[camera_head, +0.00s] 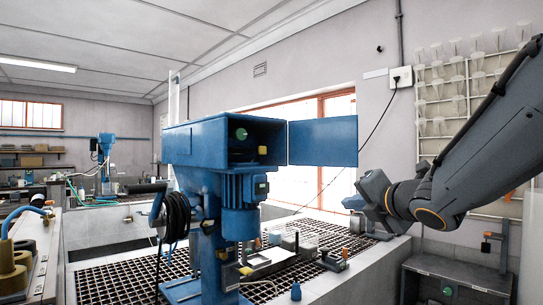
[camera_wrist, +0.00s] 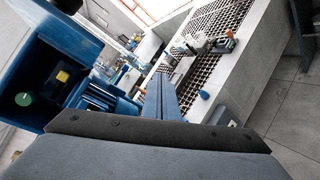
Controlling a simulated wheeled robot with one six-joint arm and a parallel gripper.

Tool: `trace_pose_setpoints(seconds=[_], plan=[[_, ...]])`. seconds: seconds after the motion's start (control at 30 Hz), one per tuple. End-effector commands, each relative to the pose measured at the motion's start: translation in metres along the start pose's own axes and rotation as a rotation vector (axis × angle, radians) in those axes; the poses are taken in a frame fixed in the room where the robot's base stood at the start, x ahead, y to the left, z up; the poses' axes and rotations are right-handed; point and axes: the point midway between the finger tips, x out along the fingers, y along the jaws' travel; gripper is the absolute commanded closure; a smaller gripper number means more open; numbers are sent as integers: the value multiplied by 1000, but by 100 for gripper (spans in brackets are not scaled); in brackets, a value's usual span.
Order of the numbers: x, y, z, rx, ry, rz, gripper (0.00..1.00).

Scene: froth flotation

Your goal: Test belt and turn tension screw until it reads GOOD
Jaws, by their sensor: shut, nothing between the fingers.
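The blue flotation machine (camera_head: 185,145) stands left of centre in the head view, with its upper housing open at the front. Inside it are a round green part (camera_head: 241,133) and a small yellow part (camera_head: 262,150). The green part (camera_wrist: 24,99) and yellow part (camera_wrist: 62,76) also show at the left of the wrist view. I cannot make out the belt, a tension screw or any reading. My gripper (camera_head: 354,203) is right of the housing, apart from it. In the wrist view its fingers (camera_wrist: 160,90) are together and empty.
A blue door panel (camera_head: 323,141) sticks out right of the housing. A motor (camera_head: 240,203) hangs below it. The grated bench (camera_head: 115,280) holds small items, including a blue bottle (camera_head: 296,292). A grey cabinet (camera_head: 457,277) stands at lower right.

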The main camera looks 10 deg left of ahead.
Motion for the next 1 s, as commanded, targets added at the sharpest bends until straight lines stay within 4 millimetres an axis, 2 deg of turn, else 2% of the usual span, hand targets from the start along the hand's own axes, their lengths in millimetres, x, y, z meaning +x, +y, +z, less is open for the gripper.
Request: trace_pose_setpoints(seconds=[0.03,0.1,0.2,0.4,0.57,1.0], plan=[[-2,27,2,-132,12,73,100],[-6,61,1,-321,28,168,100],[-16,100,-4,-554,38,288,100],[-34,151,-22,-875,44,467,100],[-42,165,-28,-984,39,526,100],[-40,164,-23,-995,33,520,100]])
